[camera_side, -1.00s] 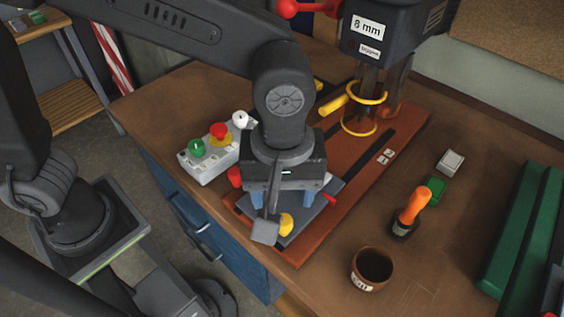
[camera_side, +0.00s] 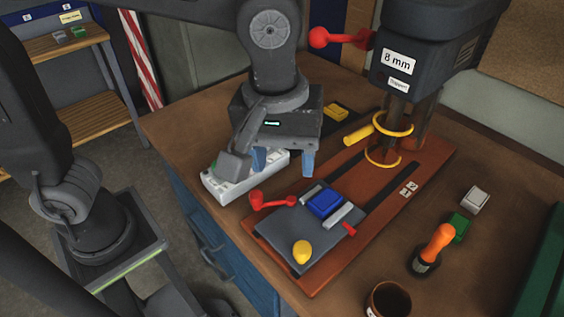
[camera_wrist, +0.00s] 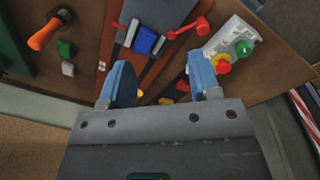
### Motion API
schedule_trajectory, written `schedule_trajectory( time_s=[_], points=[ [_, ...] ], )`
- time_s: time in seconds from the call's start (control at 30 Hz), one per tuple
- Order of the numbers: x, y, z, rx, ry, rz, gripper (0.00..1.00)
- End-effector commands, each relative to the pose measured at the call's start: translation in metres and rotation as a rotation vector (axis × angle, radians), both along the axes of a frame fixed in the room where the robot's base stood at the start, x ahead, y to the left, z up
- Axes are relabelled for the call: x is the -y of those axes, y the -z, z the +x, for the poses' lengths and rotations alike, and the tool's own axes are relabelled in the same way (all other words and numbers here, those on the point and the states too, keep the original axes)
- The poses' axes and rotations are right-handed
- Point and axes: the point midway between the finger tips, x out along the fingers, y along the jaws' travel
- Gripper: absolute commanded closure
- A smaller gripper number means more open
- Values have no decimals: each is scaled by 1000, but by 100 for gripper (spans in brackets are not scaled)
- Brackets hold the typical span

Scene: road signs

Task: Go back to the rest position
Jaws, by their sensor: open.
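My gripper (camera_side: 283,161) has two blue fingers spread apart with nothing between them. In the side view it hangs above the bench, in front of the control box and up and left of the grey vise plate. In the wrist view the open fingers of my gripper (camera_wrist: 160,85) point toward the vise area. A blue block (camera_side: 325,204) sits in the vise (camera_side: 290,240) between its light jaws; it also shows in the wrist view (camera_wrist: 146,40). My gripper is apart from it.
The drill press (camera_side: 420,70) with yellow ring guard (camera_side: 383,158) stands right of my gripper. The control box (camera_side: 225,187) is partly hidden behind it. An orange-handled tool (camera_side: 437,243), a brown cup (camera_side: 388,299), green block (camera_side: 459,225) and grey block (camera_side: 474,200) stand at right.

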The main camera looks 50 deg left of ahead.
Motion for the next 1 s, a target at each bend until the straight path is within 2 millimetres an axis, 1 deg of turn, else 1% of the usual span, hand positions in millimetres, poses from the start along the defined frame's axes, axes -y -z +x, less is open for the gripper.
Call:
schedule_trajectory(
  time_s=[0.03,0.07,0.1,0.17,0.2,0.3,0.4,0.5,0.6,1.0],
  points=[
    [-27,-7,2,42,37,-14,43],
    [-41,-9,1,70,74,-19,43],
    [-61,-11,0,108,124,-20,43],
    [-88,-12,-4,165,201,-11,43],
    [-105,-12,-8,204,252,2,43],
    [-141,-8,-21,293,372,53,43],
    [-167,-2,-33,362,474,118,43],
    [-182,5,-43,401,549,175,43],
    [-191,9,-48,420,593,213,43],
    [-193,11,-49,426,618,227,43]
  ],
)
